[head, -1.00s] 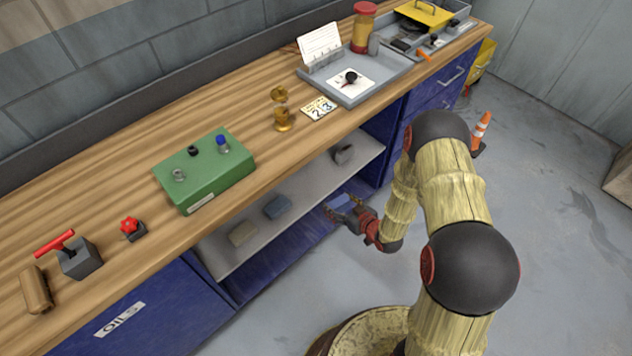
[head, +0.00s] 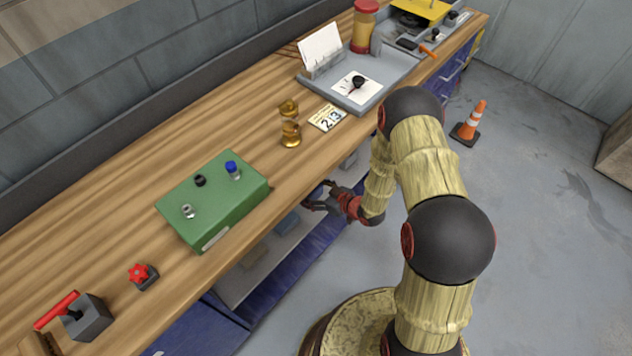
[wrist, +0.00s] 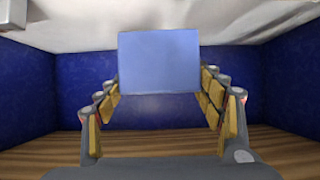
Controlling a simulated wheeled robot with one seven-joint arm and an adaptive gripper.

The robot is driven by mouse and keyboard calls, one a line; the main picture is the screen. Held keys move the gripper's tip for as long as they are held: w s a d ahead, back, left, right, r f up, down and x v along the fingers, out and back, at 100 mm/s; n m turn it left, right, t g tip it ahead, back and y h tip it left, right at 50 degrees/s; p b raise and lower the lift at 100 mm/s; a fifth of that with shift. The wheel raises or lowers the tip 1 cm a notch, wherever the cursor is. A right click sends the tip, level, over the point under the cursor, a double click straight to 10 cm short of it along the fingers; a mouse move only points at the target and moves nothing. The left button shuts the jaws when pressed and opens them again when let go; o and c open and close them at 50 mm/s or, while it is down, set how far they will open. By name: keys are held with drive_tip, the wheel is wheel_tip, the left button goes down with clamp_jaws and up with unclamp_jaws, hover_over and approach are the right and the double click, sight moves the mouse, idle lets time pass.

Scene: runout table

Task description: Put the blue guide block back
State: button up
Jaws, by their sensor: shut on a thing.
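My gripper (head: 316,195) is at the bench's front edge, beside the open bay below the top. In the wrist view the blue guide block (wrist: 159,62) is a plain light-blue block between the two fingers of my gripper (wrist: 160,108), which is shut on it. In the head view I cannot make out the held block. The pale shelf (head: 262,262) lies under the bench top. A grey block (head: 348,160) is farther right, mostly hidden.
The wooden bench top (head: 215,130) overhangs the shelf. A green box (head: 212,200) with knobs stands near its edge, with a brass piece (head: 290,125) and number card (head: 328,117) farther right. A traffic cone (head: 472,122) stands on the floor.

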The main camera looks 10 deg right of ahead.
drive_tip(key=w+d+f+b, duration=0.2)
drive_tip(key=w+f, duration=0.1)
drive_tip(key=w+d+f+b, duration=0.1)
drive_tip(key=w+d+f, duration=0.1)
drive_tip(key=w+f, duration=0.1)
drive_tip(key=w+d+f+b, duration=0.2)
drive_tip(key=w+f, duration=0.1)
drive_tip(key=w, duration=0.2)
drive_tip(key=shift+w+d+f+b, duration=0.2)
drive_tip(key=shift+w+d+b, duration=0.05)
drive_tip(key=shift+d+b, duration=0.05)
drive_tip(key=shift+w+f+b, duration=0.15)
drive_tip(key=shift+f+b, duration=0.85)
drive_tip(key=shift+f, duration=0.6)
drive_tip(key=shift+f, duration=0.15)
drive_tip(key=o, duration=1.8)
